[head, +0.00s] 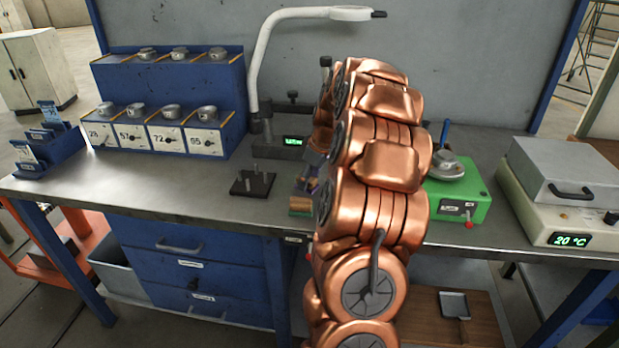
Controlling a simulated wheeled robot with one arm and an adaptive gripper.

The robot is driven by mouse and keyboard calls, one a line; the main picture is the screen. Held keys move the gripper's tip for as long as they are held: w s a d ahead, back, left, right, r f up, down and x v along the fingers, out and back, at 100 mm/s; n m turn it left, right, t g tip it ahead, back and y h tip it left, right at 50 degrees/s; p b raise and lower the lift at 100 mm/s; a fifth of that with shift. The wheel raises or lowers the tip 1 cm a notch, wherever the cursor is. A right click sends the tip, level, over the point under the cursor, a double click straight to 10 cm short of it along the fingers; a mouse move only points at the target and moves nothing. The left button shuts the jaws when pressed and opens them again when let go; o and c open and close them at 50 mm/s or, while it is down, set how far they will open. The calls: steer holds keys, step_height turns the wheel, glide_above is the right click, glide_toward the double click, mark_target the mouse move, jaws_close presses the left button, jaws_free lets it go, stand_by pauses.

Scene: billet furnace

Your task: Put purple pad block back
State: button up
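I cannot make out a purple pad block for certain. Small dark and bluish parts (309,178) show just left of my copper arm on the bench, too small and too covered to name. A small tan block with a green lower edge (300,205) lies at the bench's front, partly behind my arm. My arm rises through the middle of the view and hides the bench behind it. My gripper is hidden behind the arm links, so what it holds does not show.
A blue rack with numbered drawers (168,105) stands at the left. A black plate with pins (253,183), a lamp (262,65), a green device (462,190) and a grey-lidded heater reading 20 °C (570,190) share the bench. The front left bench top is clear.

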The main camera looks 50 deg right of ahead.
steer(key=shift+r, duration=0.1)
steer(key=shift+r, duration=0.2)
steer(key=b+v, duration=0.1)
steer(key=v, duration=1)
steer(key=shift+r, duration=0.35)
steer(key=s+a+f+g, duration=0.1)
steer(key=s+a+g, duration=0.15)
steer(key=a, duration=1.15)
steer(key=s+a+f+g, duration=0.15)
steer(key=s+a, duration=0.25)
steer(key=a, duration=1)
steer(key=s+a+f+m, duration=0.1)
steer(key=s+a+f, duration=0.3)
steer(key=s, duration=0.6)
steer(key=s+a+f+m+g, duration=0.1)
steer(key=s+a+f, duration=0.3)
steer(key=s, duration=0.5)
steer(key=shift+s+a+f+h, duration=0.15)
steer(key=shift+s+a+h, duration=0.25)
steer(key=shift+a, duration=0.75)
